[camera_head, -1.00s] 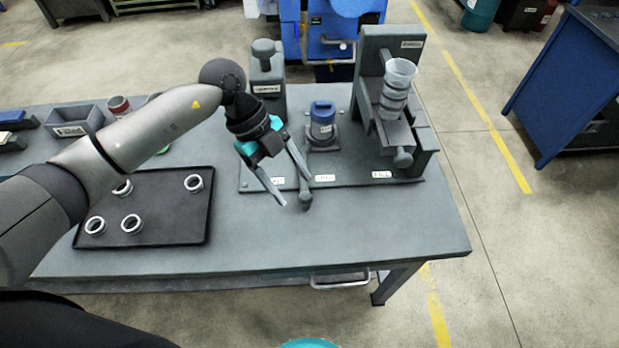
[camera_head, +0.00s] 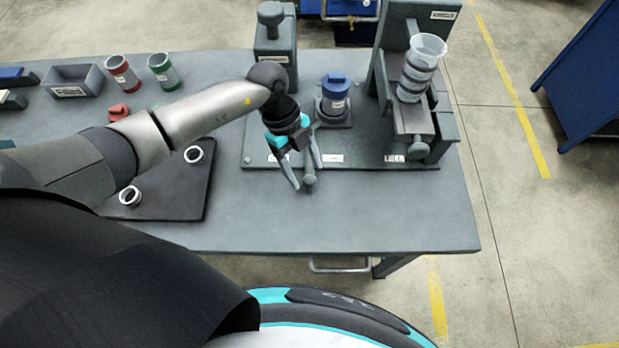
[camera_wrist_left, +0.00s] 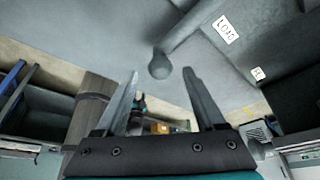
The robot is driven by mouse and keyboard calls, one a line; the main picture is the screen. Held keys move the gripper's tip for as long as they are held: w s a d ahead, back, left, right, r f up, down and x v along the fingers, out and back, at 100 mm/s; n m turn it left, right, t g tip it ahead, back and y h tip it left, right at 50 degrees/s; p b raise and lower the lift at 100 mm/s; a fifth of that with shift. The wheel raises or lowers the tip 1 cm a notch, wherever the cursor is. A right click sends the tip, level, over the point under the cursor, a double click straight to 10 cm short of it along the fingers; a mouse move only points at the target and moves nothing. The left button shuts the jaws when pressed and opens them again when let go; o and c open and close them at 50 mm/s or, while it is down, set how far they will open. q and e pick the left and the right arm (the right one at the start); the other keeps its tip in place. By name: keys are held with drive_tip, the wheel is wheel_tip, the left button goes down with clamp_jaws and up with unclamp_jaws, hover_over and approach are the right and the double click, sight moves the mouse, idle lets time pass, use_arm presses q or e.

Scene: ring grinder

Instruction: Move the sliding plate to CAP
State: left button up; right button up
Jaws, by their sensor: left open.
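The grey station base (camera_head: 366,160) carries a row of small white labels along its front edge. In the head view these are too small to read surely; in the wrist view one reads LOAD (camera_wrist_left: 226,30). A grey handle with a round knob (camera_head: 309,183) sticks out over the front edge, between the left and middle labels. The knob also shows in the wrist view (camera_wrist_left: 160,66). My left gripper (camera_head: 308,177) is open, its fingers on either side of the knob, with gaps visible. The sliding plate itself is hard to tell from the base. My right gripper is not in view.
A blue-topped container (camera_head: 336,92) stands behind the handle. A dark tray (camera_head: 180,200) with rings lies left, partly under my arm. The front right tabletop is clear.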

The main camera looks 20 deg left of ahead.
sight(307, 176)
use_arm(q)
drive_tip(key=shift+x, duration=2.1)
drive_tip(key=shift+c, duration=0.3)
clamp_jaws()
